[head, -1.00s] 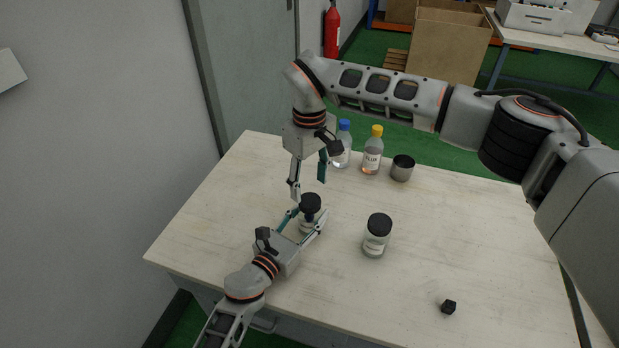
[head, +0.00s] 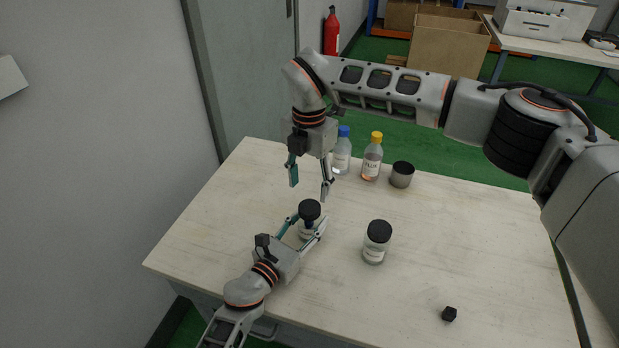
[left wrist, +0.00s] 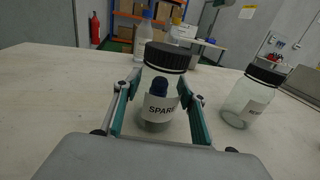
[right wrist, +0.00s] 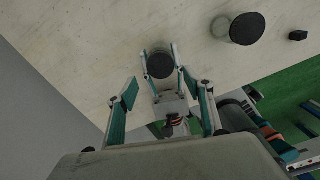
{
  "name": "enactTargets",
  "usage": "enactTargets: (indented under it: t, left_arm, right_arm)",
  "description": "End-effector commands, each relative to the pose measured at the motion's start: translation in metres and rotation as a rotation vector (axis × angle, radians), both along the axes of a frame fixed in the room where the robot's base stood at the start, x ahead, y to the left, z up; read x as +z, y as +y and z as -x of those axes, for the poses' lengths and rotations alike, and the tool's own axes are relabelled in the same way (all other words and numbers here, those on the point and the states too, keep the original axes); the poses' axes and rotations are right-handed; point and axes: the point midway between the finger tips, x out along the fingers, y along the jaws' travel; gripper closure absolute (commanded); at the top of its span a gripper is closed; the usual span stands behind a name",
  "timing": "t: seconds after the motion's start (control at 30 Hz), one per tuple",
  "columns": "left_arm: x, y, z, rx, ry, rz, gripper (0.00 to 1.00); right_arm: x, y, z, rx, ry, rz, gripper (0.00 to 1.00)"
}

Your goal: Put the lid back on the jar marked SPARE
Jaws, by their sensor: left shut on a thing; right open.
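The jar marked SPARE (left wrist: 158,121) is clear glass with a white label. A black lid (left wrist: 167,57) sits on top of it, looking level; whether it is screwed down I cannot tell. A dark blue item (left wrist: 160,86) shows at the jar's front above the label; whether it is inside I cannot tell. My left gripper (head: 309,223) is shut on the jar, one finger on each side, near the table's front left. My right gripper (head: 310,191) is open and empty, pointing down above the lid. In the right wrist view the lid (right wrist: 160,66) lies beyond its spread fingers.
A second black-lidded jar (head: 376,247) stands to the right on the table (head: 460,225). A blue-capped bottle (head: 342,157), a yellow-capped bottle (head: 372,161) and a metal cup (head: 402,176) stand at the back. A small black cube (head: 449,314) lies front right.

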Motion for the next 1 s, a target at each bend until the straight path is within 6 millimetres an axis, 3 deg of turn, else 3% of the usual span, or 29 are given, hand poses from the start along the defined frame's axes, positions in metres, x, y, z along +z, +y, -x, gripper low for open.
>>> enactTargets:
  t: [0.6, 0.8, 1.0]
  left_arm:
    - [0.000, 0.000, 0.000, 0.000, 0.001, 0.001, 1.00]
    - [0.000, 0.000, 0.000, 0.000, 0.001, 0.001, 1.00]
    - [0.000, 0.000, 0.000, 0.000, 0.001, 0.001, 1.00]
  right_arm:
    - [0.012, -0.001, 0.000, 1.131, 0.000, 0.001, 0.48]
    - [0.014, -0.001, 0.000, 1.367, 0.000, 0.001, 0.48]
    - [0.014, -0.001, 0.000, 1.453, 0.001, 0.001, 0.48]
